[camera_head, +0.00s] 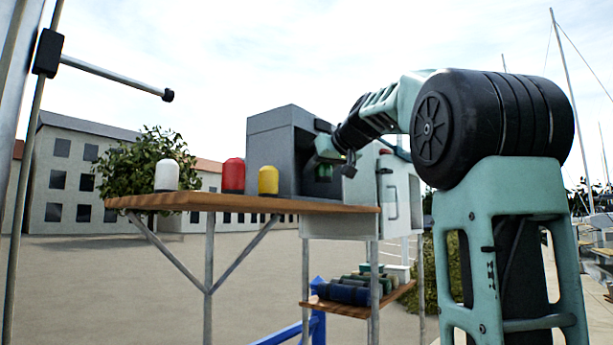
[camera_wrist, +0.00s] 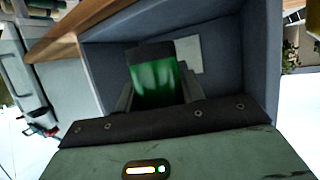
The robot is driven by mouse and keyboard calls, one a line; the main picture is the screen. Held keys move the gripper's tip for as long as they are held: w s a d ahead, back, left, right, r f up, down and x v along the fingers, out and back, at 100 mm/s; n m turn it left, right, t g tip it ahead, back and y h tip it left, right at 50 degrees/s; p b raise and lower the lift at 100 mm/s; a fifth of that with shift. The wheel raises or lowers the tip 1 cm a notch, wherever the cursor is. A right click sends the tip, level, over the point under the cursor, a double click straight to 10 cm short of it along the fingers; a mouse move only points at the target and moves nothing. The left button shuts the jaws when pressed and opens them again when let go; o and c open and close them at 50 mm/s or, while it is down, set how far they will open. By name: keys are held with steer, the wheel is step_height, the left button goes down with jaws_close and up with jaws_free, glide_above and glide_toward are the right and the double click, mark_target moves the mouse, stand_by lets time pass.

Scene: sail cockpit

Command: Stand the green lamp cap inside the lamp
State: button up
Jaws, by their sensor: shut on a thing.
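The green lamp cap (camera_wrist: 155,82) is between my gripper's fingers in the wrist view. My gripper (camera_head: 327,160) is shut on it and reaches through the open side of the grey lamp housing (camera_head: 270,152). In the head view the green cap (camera_head: 324,174) shows only in part, in the shade inside the housing. In the wrist view the housing's blue-grey walls (camera_wrist: 228,62) surround the cap, and a pale square (camera_wrist: 190,52) lies behind it. I cannot tell whether the cap touches the housing floor.
White (camera_head: 166,175), red (camera_head: 233,175) and yellow (camera_head: 268,180) caps stand on the wooden shelf (camera_head: 200,201) left of the housing. A pale cabinet (camera_head: 398,190) stands on the right. Dark rolls (camera_head: 350,293) lie on a lower shelf. A rail (camera_head: 115,78) juts in at upper left.

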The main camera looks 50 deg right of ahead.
steer(key=w, duration=0.1)
steer(key=w+d+p, duration=0.1)
steer(key=w, duration=0.1)
steer(key=w+p, duration=0.1)
steer(key=w, duration=0.1)
steer(key=shift+w+d+r, duration=0.15)
steer(key=shift+w+d, duration=0.05)
steer(key=shift+d, duration=0.2)
steer(key=shift+w+d+f+p, duration=0.1)
steer(key=shift+f+p, duration=0.1)
steer(key=shift+f, duration=0.45)
steer(key=shift+w+a+f+p, duration=0.1)
steer(key=shift+f+p, duration=0.15)
steer(key=shift+f, duration=0.35)
steer(key=shift+w+d+f+p, duration=0.1)
steer(key=shift+f+p, duration=0.1)
steer(key=shift+f, duration=0.45)
steer(key=shift+f, duration=0.2)
steer(key=o, duration=1)
steer(key=shift+c, duration=0.2)
steer(key=shift+r, duration=0.25)
steer(key=b+v, duration=0.4)
steer(key=v, duration=0.8)
